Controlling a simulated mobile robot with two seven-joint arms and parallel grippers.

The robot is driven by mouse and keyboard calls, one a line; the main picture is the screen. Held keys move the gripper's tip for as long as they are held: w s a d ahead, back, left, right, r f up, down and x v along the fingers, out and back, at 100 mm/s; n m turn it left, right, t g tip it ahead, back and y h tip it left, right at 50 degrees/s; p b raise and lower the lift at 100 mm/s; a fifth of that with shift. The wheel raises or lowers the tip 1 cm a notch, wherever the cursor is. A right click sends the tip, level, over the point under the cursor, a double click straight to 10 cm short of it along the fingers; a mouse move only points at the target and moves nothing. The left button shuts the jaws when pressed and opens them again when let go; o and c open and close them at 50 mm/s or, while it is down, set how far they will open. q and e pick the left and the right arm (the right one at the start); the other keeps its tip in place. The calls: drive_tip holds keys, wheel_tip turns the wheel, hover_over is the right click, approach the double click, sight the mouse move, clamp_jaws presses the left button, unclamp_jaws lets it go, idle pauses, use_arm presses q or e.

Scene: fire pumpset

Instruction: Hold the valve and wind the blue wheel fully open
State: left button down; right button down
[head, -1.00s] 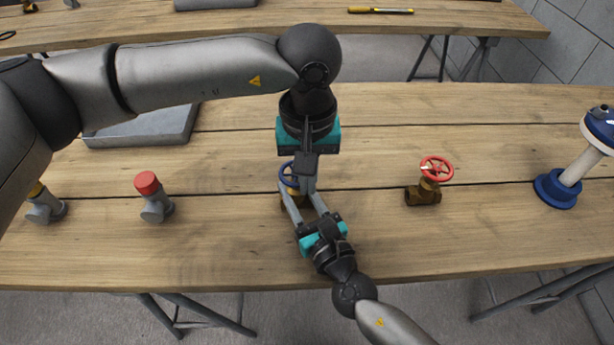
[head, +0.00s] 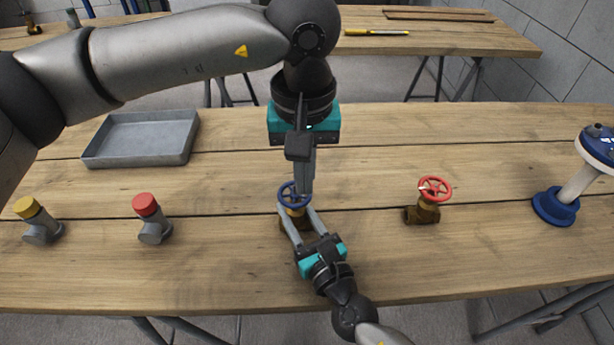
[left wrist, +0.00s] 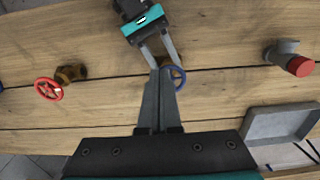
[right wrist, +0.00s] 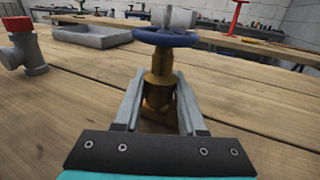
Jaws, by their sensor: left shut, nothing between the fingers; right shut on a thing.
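The brass valve with the blue wheel (head: 290,196) stands upright near the middle of the table. Its brass body (right wrist: 160,92) shows between my right gripper's fingers in the right wrist view. My right gripper (head: 298,226) is shut on that body from the front. My left gripper (head: 304,190) comes down from above with its fingers together and nothing between them. Its fingertips are at the blue wheel, and in the left wrist view the wheel (left wrist: 181,78) shows beside the left fingers. I cannot tell whether they touch it. The fingers hide part of the wheel.
A brass valve with a red wheel (head: 434,189) stands to the right. Grey fittings with a red cap (head: 146,205) and a yellow cap (head: 28,208) stand left. A grey tray (head: 142,158) lies behind them. A blue and white object (head: 556,205) stands at far right.

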sight(295, 194)
use_arm(q)
drive_tip(key=a+f, duration=0.3)
drive_tip(key=f, duration=0.3)
drive_tip(key=shift+a, duration=0.15)
idle(0.4)
drive_tip(key=shift+w, duration=0.35)
idle(0.8)
